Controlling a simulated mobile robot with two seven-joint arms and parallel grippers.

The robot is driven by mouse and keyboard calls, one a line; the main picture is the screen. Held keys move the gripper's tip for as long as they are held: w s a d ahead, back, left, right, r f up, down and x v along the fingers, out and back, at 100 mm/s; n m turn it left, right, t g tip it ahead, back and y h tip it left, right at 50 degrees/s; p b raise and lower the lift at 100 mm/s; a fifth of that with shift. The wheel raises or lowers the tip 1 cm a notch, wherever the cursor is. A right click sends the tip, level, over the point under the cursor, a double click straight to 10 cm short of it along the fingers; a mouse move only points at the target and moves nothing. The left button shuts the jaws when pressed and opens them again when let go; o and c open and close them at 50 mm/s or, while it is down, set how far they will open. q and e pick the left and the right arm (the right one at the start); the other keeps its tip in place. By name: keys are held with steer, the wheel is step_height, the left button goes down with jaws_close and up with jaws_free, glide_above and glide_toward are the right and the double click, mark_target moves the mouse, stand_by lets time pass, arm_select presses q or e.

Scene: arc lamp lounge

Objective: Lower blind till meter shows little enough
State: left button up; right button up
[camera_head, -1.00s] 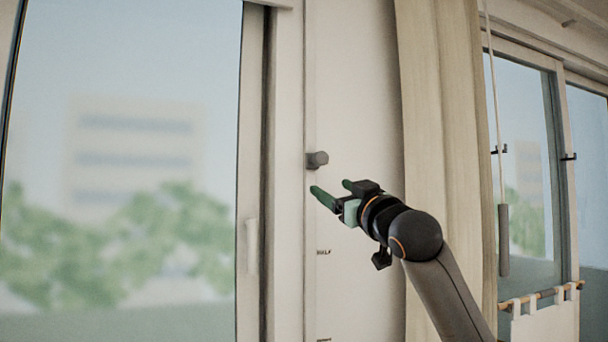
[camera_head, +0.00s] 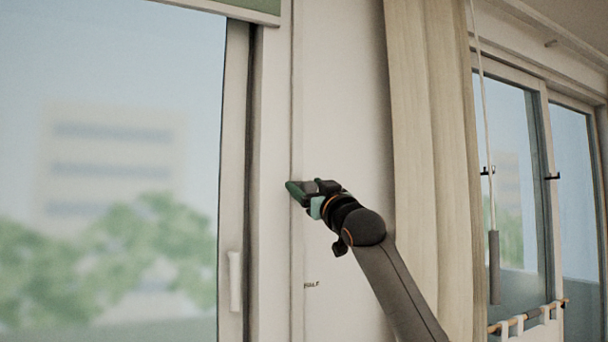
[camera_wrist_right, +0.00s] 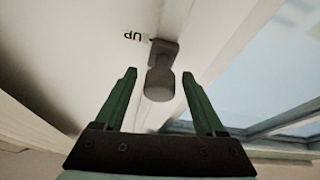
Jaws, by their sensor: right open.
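The green blind (camera_head: 262,5) shows at the top left of the head view, its pale bottom rail across the top of the window. A grey knob (camera_wrist_right: 160,85) on a square base stands out from the white wall strip in the right wrist view, beside the label "UP" (camera_wrist_right: 137,36). My right gripper (camera_head: 290,188) is open, its green fingers (camera_wrist_right: 160,95) on either side of the knob with gaps visible. In the head view the gripper hides the knob. No meter is in view. My left gripper is not in view.
A "HALF" label (camera_head: 311,284) sits lower on the strip. A window handle (camera_head: 235,281) is left of it. A beige curtain (camera_head: 425,130) hangs to the right. Beyond it, a cord with a grey weight (camera_head: 494,267) hangs before another window, near a wooden rail (camera_head: 525,317).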

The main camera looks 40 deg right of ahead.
steer(key=shift+x, duration=0.95)
jaws_close()
stand_by(0.8)
